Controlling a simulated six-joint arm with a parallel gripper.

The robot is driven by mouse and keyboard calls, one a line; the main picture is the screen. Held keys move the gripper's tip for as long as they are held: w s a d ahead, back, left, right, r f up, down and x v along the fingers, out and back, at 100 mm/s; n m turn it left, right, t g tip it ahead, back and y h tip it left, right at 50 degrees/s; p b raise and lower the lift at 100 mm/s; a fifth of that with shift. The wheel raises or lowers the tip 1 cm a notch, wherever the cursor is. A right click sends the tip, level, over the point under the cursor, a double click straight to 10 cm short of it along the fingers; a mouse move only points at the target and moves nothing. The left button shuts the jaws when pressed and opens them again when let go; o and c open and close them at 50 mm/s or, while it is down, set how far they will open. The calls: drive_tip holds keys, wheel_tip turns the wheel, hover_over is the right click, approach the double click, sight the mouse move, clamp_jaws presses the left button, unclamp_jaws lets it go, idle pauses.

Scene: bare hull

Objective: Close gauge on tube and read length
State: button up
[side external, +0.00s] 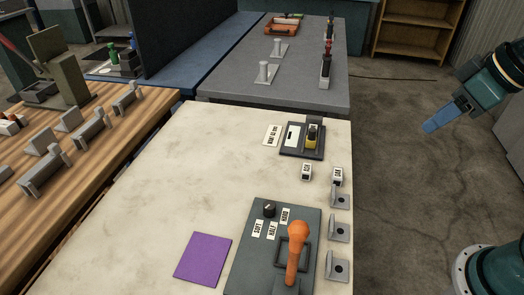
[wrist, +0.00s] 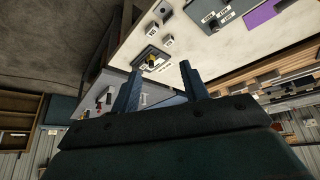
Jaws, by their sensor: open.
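A small dark gauge-like device (side external: 303,139) lies near the far right corner of the pale table. It has a white display panel, and a short black-and-yellow piece (side external: 311,137) stands at its right end. I cannot tell whether that piece is the tube or part of the gauge. The device also shows in the wrist view (wrist: 150,60), small and beyond my fingers. My gripper (side external: 432,122) is off the table's right side, above the floor, well apart from the device. In the wrist view its two blue fingers (wrist: 160,82) stand apart with nothing between them.
A dark panel with an orange lever (side external: 297,250) and a knob (side external: 269,209) stands at the table's front. A purple square (side external: 203,259) lies left of it. Grey brackets (side external: 339,230) and small labelled blocks (side external: 306,171) line the right edge. The table's middle is clear.

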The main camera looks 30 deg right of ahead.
drive_tip(key=w+d+f+n+y, duration=0.1)
drive_tip(key=w+f+n, duration=0.15)
drive_tip(key=w, duration=0.55)
drive_tip(key=w+d+f+n+y, duration=0.1)
drive_tip(key=w+d+f, duration=0.15)
drive_tip(key=w, duration=0.55)
drive_tip(key=n+t+y, duration=0.2)
drive_tip(key=y, duration=0.1)
approach(314, 130)
drive_tip(key=v, duration=0.3)
drive_tip(key=shift+r, duration=0.25)
drive_tip(key=x, duration=1.3)
drive_tip(key=shift+w+a+f, duration=0.1)
drive_tip(key=shift+f, duration=0.35)
drive_tip(key=c, duration=0.7)
